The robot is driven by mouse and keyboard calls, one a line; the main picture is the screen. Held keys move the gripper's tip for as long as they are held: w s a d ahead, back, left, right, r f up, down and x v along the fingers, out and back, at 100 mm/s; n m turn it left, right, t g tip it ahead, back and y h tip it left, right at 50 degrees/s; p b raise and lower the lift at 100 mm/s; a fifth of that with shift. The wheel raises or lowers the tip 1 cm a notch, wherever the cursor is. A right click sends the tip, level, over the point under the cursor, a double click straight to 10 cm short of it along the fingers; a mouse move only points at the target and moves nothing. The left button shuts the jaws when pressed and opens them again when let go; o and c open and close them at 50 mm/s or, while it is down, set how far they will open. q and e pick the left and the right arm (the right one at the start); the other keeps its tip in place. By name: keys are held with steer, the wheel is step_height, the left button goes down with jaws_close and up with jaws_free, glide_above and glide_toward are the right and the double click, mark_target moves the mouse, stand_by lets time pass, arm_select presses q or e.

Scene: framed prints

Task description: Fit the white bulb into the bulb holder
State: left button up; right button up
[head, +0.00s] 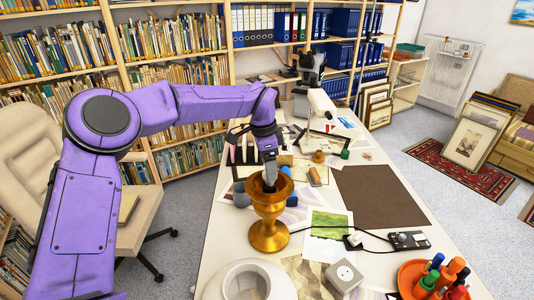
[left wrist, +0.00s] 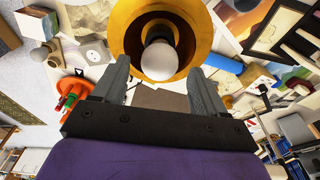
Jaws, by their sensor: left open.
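The brass goblet-shaped bulb holder (head: 268,238) stands upright near the middle of the table. Its wide mouth (left wrist: 205,35) shows in the left wrist view. The white bulb (left wrist: 160,60) is seen against that mouth, with a dark collar behind it; whether it is seated there I cannot tell. In the head view the bulb is hidden. My left gripper (head: 269,180) points down at the mouth of the holder. Its fingers (left wrist: 160,70) are open, one on each side of the bulb, with gaps showing. My right gripper is not in view.
A grey block with a round socket (head: 344,276) and a black device with a cord (head: 408,240) lie nearby. An orange tray (head: 410,275) holds several bottles at the front right. A bare brown mat (head: 378,195) lies to the right. Small items crowd the table behind the holder.

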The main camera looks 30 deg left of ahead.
arm_select(q)
step_height(320, 180, up, 8)
steer(key=shift+s+a+r+b, duration=0.25)
steer(key=shift+s+a+b, duration=0.1)
steer(key=shift+s+b, duration=0.1)
